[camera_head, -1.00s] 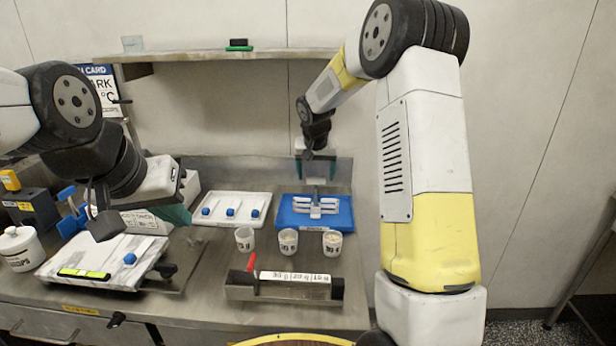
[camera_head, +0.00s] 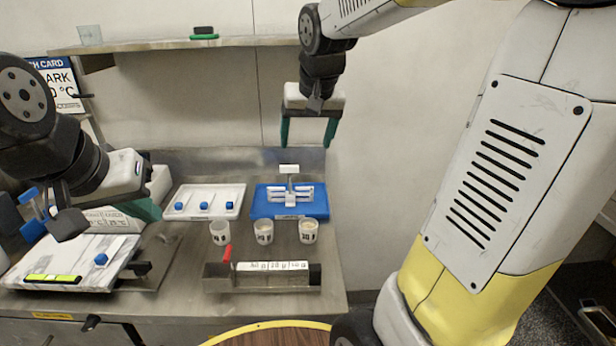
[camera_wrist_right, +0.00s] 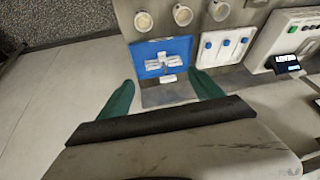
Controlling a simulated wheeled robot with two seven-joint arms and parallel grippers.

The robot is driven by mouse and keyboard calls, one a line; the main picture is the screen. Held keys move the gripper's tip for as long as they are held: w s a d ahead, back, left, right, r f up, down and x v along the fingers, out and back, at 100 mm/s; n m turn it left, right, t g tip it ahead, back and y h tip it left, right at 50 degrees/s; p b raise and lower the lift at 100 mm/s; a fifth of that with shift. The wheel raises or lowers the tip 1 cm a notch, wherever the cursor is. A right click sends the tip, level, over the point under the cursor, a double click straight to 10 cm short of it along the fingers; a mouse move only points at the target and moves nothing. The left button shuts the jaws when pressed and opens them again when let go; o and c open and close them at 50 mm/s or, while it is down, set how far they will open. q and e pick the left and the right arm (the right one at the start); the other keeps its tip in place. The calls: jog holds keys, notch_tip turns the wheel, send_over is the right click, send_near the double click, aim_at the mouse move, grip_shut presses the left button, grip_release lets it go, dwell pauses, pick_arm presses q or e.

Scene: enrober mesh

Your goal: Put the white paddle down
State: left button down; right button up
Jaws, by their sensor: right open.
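The white paddle (camera_head: 289,190) rests in the blue tray (camera_head: 262,209) at the back right of the bench, its white bars lying flat and a small white tab standing up at the back. It also shows in the right wrist view (camera_wrist_right: 160,62), inside the blue tray. My right gripper (camera_head: 309,140) is open and empty, above and behind the tray and clear of the paddle; its green fingers are spread. My left gripper (camera_head: 150,210) is over the left side of the bench near the white slab (camera_head: 75,262); its green finger shows, but its opening is hidden.
A white tray with blue-topped pieces (camera_head: 228,208) is left of the blue tray. Several small cups, one of them here (camera_head: 309,231), stand in front. A metal holder with a red lever (camera_head: 262,278) is near the front edge. A shelf (camera_head: 180,44) runs above.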

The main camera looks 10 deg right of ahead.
jog(key=s+f+n+t+y, duration=0.1)
jog(key=s+f, duration=0.1)
jog(key=s, duration=1.5)
jog(key=shift+s+a+n+y, duration=0.15)
jog(key=shift+a+n+y, duration=0.15)
jog(key=shift+a+y, duration=0.1)
